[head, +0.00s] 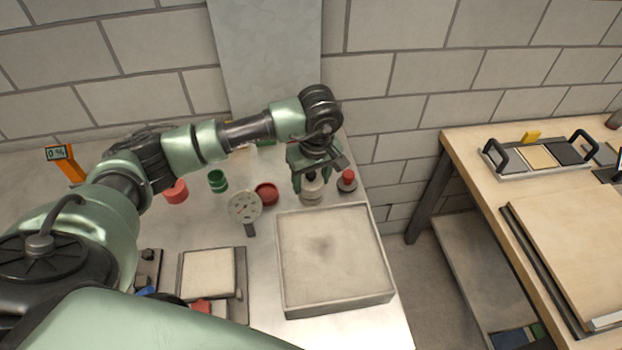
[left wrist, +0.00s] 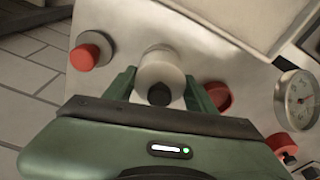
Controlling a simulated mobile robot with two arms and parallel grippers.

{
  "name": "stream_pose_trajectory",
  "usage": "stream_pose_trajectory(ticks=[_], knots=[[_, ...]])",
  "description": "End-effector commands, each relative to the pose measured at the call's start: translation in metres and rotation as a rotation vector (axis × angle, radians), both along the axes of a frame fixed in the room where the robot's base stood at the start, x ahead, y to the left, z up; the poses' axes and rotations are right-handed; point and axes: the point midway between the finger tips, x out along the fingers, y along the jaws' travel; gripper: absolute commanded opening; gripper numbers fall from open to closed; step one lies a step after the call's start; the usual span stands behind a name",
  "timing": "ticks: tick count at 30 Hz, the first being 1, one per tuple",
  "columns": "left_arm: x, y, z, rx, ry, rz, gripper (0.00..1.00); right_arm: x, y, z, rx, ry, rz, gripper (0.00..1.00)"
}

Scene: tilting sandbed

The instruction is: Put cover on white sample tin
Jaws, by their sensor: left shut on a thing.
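My left gripper (head: 312,186) is over the bench near the back edge of the sand tray. Its two fingers also show in the left wrist view (left wrist: 160,92), one on each side of a pale round cover with a dark knob (left wrist: 160,72), and are shut on it. In the head view a pale rounded body, the white sample tin (head: 311,197), shows directly below the fingers. The gripper hides part of the cover and tin there, so I cannot tell whether the cover is fully seated. My right gripper is not in view.
A red-topped piece (head: 347,180) stands close right of the gripper. A red dish (head: 266,194), a green tin (head: 217,181) and a dial gauge (head: 244,207) are to its left. The sand tray (head: 383,285) lies in front. A wooden table (head: 470,150) stands at right.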

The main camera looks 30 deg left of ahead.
Motion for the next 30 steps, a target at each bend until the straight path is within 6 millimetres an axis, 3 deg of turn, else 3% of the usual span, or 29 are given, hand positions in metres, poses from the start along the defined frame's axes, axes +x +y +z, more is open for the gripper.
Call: stream_pose_trajectory(ticks=[21,22,24,30], knots=[[-0.0001,0.0001,-0.0061,0.0,0.0,0.0,0.16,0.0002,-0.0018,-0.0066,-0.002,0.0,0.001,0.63],[-0.0001,0.0001,-0.0061,0.0,0.0,0.0,0.64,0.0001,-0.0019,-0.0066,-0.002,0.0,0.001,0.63],[-0.0001,0.0001,-0.0061,0.0,0.0,0.0,0.81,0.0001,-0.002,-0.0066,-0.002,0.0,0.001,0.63],[-0.0001,0.0001,-0.0062,0.0,0.0,0.0,0.81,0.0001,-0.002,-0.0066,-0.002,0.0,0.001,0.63]])
